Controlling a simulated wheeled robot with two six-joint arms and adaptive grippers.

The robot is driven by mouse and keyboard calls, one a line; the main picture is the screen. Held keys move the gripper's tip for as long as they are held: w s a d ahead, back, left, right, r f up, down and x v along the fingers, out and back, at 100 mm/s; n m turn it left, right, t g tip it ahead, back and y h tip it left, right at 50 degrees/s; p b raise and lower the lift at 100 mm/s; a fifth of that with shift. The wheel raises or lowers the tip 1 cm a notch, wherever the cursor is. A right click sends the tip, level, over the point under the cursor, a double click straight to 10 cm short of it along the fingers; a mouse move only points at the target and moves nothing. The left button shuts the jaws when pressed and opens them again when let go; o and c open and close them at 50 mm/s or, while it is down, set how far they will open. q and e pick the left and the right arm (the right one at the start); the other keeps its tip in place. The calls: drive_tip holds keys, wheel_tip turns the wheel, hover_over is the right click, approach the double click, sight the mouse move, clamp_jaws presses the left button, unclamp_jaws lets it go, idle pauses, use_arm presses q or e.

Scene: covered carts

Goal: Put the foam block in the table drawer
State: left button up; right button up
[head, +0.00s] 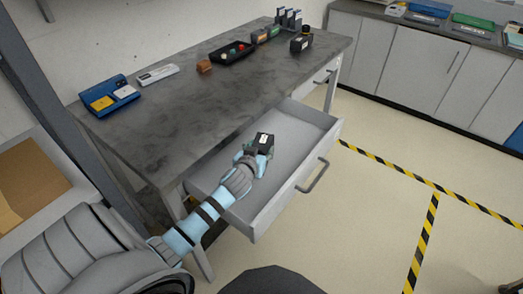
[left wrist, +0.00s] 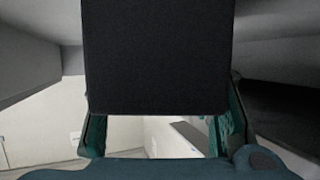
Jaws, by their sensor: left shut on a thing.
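The foam block (head: 265,140) is dark, with a pale label on its top in the head view. My left gripper (head: 257,153) is shut on it and holds it over the inside of the open table drawer (head: 303,183). I cannot tell how far the block is above the drawer floor. In the left wrist view the block (left wrist: 155,55) is a large black face that fills the upper middle, between the green finger pads. The drawer is pulled well out from under the grey table (head: 210,100). My right gripper is not in view.
The tabletop holds a blue case (head: 110,97), a pale flat device (head: 157,74), a brown block (head: 204,66), a black tray (head: 232,52) and a dark device (head: 301,40). The visible drawer floor looks empty. Counters (head: 420,60) stand at the back right.

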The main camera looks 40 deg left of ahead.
use_arm(q)
drive_tip(key=b+x, duration=0.1)
drive_tip(key=x, duration=0.1)
drive_tip(key=shift+w+a+f, duration=0.1)
drive_tip(key=shift+w+f, duration=0.05)
drive_tip(key=shift+w, duration=0.15)
drive_tip(key=shift+f, duration=0.1)
drive_tip(key=o, duration=1.2)
